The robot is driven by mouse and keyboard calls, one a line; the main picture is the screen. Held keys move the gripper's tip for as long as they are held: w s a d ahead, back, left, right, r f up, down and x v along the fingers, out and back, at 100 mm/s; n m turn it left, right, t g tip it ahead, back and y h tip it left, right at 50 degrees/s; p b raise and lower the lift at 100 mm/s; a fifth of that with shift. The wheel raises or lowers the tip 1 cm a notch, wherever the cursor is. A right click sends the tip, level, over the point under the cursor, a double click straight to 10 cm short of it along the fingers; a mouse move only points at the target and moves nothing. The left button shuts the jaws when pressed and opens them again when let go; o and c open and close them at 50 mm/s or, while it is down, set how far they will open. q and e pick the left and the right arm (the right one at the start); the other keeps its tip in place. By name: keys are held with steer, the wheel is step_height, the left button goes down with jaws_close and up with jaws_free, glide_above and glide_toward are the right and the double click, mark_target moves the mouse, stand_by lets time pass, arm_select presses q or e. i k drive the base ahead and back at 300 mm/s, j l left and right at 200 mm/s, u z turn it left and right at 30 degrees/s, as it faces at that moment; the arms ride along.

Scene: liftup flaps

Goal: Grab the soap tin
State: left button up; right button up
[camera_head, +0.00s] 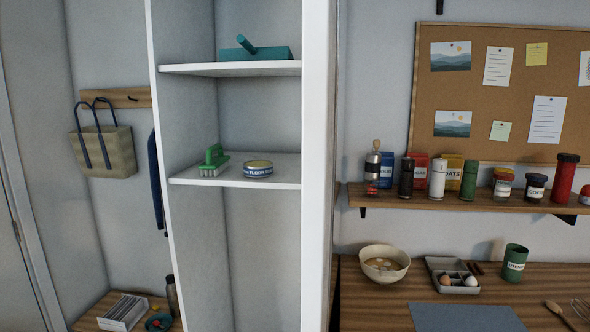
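Neither of my grippers is in view.
The lower shelf (235,180) sits between a thin left panel and a wide white right panel (319,160). A teal tool (255,52) lies on the shelf above. Right of the cabinet are a wooden shelf (400,205) of jars and a worktop (375,305) with a bowl.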

mark_target(253, 168)
steer(key=i+j+z, duration=0.15)
steer(key=j+z, duration=0.25)
steer(key=j, duration=0.2)
steer(key=j+z, duration=0.45)
steer(key=j, duration=0.15)
steer(key=i, duration=0.05)
